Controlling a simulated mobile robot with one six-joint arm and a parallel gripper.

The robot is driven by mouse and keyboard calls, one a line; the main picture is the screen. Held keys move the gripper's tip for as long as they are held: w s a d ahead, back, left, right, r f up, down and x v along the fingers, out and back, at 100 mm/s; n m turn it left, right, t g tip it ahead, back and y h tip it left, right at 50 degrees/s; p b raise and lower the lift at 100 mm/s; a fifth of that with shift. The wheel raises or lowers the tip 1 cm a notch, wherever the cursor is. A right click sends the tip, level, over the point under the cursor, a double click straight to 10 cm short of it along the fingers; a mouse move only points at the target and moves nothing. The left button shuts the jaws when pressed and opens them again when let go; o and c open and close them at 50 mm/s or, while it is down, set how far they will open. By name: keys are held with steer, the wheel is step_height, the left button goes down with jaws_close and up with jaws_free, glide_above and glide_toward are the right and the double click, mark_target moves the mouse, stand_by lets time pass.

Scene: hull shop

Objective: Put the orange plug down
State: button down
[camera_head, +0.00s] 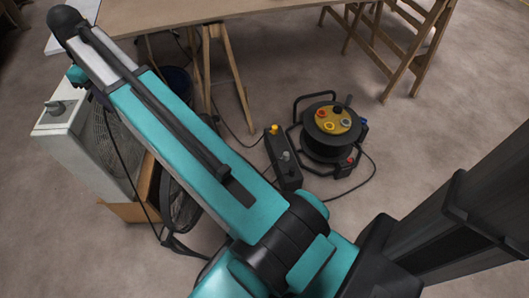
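An orange-yellow plug-like piece (274,130) stands at the far end of a black socket strip (290,178) on the floor. A small grey piece sits nearer on the same strip. I cannot tell for sure whether the orange piece is the plug of the task. My teal and black arm crosses the view from the lower middle to the upper left. My gripper is not in view, so whether it holds anything is not shown.
A black cable reel (329,148) with a yellow socket face stands right of the strip. At left are a white box-like unit (60,112) and a fan (181,205). A wooden table (240,8) and trestles stand behind.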

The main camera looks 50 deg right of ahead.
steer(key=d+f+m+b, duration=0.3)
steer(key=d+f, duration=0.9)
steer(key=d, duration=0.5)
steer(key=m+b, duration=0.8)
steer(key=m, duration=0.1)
glide_above(280, 145)
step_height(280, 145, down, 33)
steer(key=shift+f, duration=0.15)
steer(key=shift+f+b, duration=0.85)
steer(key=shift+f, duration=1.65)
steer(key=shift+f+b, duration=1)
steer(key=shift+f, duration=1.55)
